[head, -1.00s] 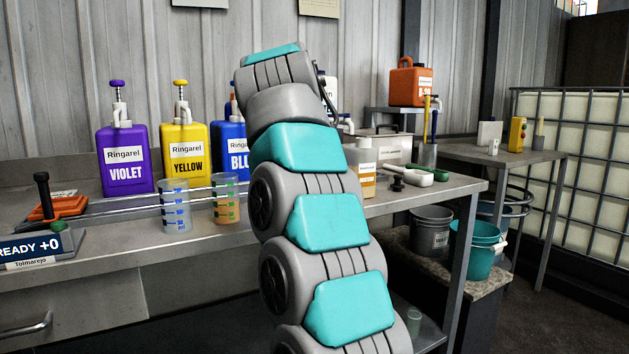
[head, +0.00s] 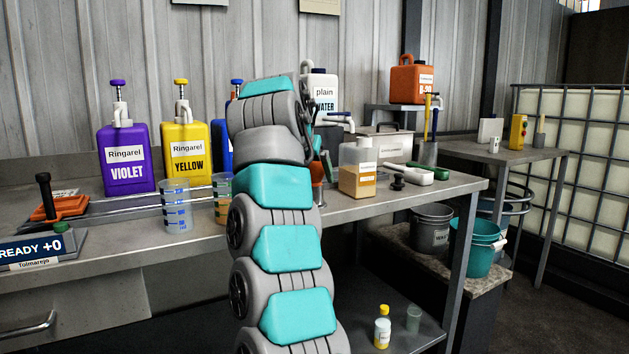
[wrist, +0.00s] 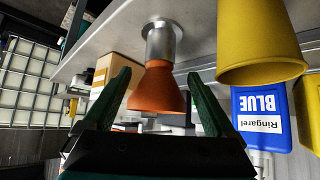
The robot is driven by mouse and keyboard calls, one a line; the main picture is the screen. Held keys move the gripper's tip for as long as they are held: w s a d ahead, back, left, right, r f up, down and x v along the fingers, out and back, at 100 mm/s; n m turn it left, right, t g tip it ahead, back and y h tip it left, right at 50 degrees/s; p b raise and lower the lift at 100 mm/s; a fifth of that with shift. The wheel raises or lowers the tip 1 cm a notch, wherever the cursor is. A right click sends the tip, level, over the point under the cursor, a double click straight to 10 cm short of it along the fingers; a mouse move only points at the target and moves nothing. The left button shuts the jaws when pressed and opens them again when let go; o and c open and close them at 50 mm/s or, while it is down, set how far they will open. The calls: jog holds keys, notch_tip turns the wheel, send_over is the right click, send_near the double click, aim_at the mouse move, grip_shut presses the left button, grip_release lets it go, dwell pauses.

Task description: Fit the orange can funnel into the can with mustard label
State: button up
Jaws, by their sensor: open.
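The orange can funnel (wrist: 157,90) shows in the upside-down wrist view. It sits at the upper end of a short grey metal cylinder (wrist: 163,43) that stands on the bench. My gripper (wrist: 165,86) is open, with a dark green finger on each side of the funnel; I see no contact. In the head view, a bit of orange (head: 317,171) shows beside my arm, which hides most of my gripper. A yellow tapered vessel (wrist: 262,50) stands close by in the wrist view. No mustard label can be read, so I cannot tell which thing is that can.
Violet (head: 125,158) and yellow (head: 186,150) pump jugs stand at the back, with a water jug (head: 325,92) further right. A measuring beaker (head: 176,207) and a bottle of amber liquid (head: 357,170) stand on the bench. A yellow-capped bottle (head: 382,328) is on the lower shelf.

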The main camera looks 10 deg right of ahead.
jog(key=shift+x, duration=1.1)
jog(key=shift+c, duration=0.4)
grip_shut()
